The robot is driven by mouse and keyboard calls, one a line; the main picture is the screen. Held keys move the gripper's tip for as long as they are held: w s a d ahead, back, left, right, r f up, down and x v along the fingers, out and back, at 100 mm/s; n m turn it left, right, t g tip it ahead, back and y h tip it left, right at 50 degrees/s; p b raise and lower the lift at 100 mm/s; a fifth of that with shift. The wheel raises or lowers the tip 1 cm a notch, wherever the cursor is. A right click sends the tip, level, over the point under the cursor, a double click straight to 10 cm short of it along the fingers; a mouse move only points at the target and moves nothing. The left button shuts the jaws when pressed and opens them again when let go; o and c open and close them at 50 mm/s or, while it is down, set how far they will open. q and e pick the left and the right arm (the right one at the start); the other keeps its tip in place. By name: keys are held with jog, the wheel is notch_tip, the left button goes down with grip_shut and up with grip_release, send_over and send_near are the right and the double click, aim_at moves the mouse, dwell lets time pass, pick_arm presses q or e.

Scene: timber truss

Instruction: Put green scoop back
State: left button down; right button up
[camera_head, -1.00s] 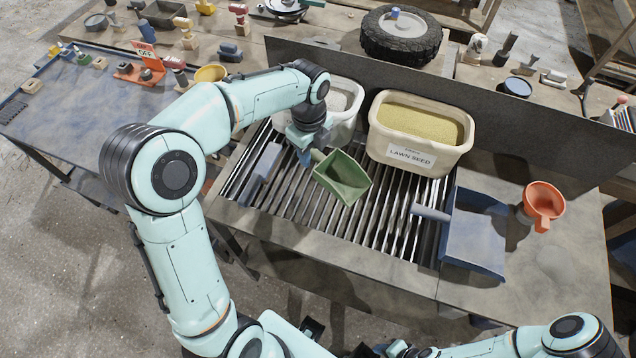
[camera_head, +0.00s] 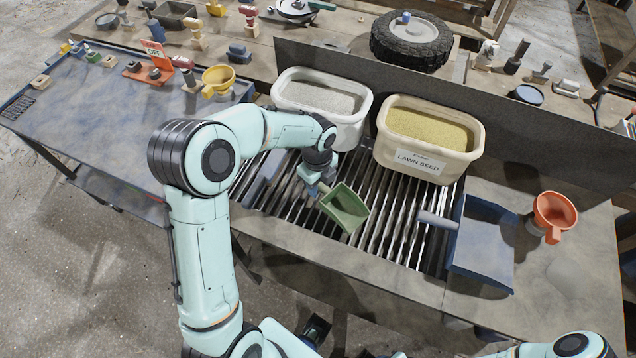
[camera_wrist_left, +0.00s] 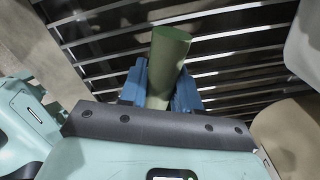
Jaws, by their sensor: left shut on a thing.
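The green scoop (camera_head: 346,208) is over the slatted grate (camera_head: 385,232), its open bowl towards the lower right. My left gripper (camera_head: 316,188) is shut on its handle. In the left wrist view the green handle (camera_wrist_left: 168,58) stands between my blue fingertips (camera_wrist_left: 160,88), with the grate's slats behind it. I cannot tell whether the scoop touches the grate. My right gripper cannot be made out; only part of my right arm shows at the lower right edge.
A white tub of pale grains (camera_head: 345,121) and a LAWN SEED tub (camera_head: 440,170) stand behind the grate. A blue dustpan (camera_head: 484,245) and an orange funnel (camera_head: 553,213) lie to the right. A blue-grey block (camera_head: 266,178) lies at the grate's left. A dark upright panel (camera_head: 540,150) stands behind.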

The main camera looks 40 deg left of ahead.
pick_arm(q)
jog(key=shift+f, duration=0.15)
jog(key=c, duration=0.8)
grip_release()
notch_tip(320, 180, up, 12)
jog(key=p, duration=0.1)
jog(key=shift+r, duration=0.2)
